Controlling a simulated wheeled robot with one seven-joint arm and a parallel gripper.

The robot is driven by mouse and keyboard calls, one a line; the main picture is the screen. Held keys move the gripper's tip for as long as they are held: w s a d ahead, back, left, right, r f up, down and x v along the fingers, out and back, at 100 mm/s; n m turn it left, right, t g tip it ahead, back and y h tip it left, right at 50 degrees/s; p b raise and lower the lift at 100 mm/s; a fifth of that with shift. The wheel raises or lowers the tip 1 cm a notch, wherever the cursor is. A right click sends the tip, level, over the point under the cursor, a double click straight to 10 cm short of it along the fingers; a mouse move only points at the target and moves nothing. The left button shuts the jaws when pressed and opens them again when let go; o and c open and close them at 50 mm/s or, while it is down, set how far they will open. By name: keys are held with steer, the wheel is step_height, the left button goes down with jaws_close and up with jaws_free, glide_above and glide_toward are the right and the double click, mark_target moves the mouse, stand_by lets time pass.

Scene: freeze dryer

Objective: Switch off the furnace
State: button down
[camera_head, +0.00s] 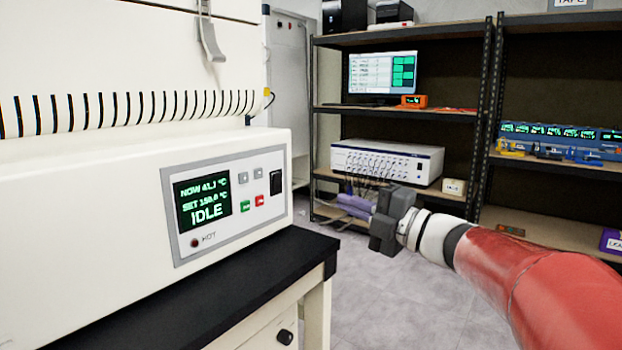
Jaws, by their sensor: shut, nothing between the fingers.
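The furnace (75,215) is a large cream-white cabinet on the left, with its control panel (222,240) facing right. The panel's display (203,203) reads a NOW value near 41 °C, SET 150.0 °C and IDLE. Right of the display are two grey buttons (243,176), a green button (244,206) and a red button (259,200). A black switch (275,182) sits at the panel's right end. A dark red lamp (195,242) is marked HOT. My gripper (382,228) is shut and empty, in open air right of the panel, apart from it.
The furnace stands on a black-topped bench (240,290) whose right edge is near the picture's middle. Behind my gripper, a shelf rack (397,112) holds a monitor (382,75) and a white instrument (388,162) with cables. Grey floor (390,305) lies clear between bench and rack.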

stand_by(0.3)
steer(key=shift+a, duration=0.1)
steer(key=p, duration=0.2)
glide_toward(279, 177)
steer(key=x, duration=0.7)
steer(key=shift+w+f, duration=0.1)
steer(key=shift+f, duration=0.1)
steer(key=shift+r, duration=0.15)
